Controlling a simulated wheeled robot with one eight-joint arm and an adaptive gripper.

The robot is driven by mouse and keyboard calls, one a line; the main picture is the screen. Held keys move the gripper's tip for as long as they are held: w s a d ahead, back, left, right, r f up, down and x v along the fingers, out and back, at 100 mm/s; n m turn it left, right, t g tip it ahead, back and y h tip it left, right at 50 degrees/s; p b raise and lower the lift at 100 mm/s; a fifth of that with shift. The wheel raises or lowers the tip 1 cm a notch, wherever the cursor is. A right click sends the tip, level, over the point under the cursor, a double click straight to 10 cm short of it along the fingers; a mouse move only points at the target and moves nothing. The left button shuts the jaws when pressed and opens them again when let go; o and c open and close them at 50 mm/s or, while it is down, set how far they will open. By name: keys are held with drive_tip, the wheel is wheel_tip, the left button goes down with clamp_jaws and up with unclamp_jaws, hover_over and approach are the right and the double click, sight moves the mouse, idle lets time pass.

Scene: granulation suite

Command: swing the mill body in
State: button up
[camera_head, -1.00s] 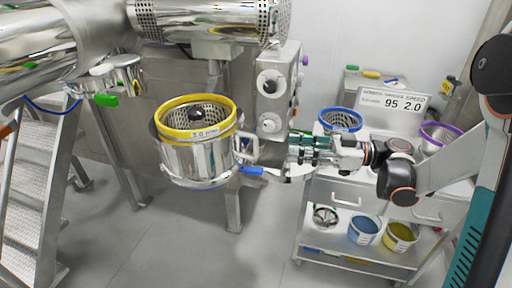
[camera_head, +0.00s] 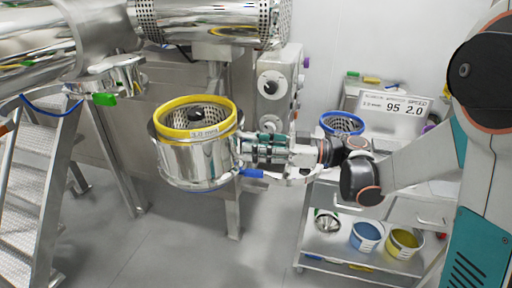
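The mill body (camera_head: 192,166) is a shiny steel drum with a yellow ring (camera_head: 162,123) marked with a size label around its top. A perforated screen basket with a dark knob sits inside the ring. It hangs to the left of its stand, apart from the discharge neck (camera_head: 118,76) at the upper left. My gripper (camera_head: 243,150) reaches in from the right, its fingertips at the handle on the drum's right side. The gripper hides most of the handle, so I cannot tell whether the fingers are closed on it. A blue lever (camera_head: 252,173) shows just below the gripper.
A control box with knobs (camera_head: 271,88) stands behind the gripper. A steel trolley (camera_head: 432,202) at the right holds a blue-ringed screen (camera_head: 342,123), a speed sign (camera_head: 394,104) and coloured tubs below. Steps (camera_head: 35,180) stand at the left. The floor below the drum is clear.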

clamp_jaws()
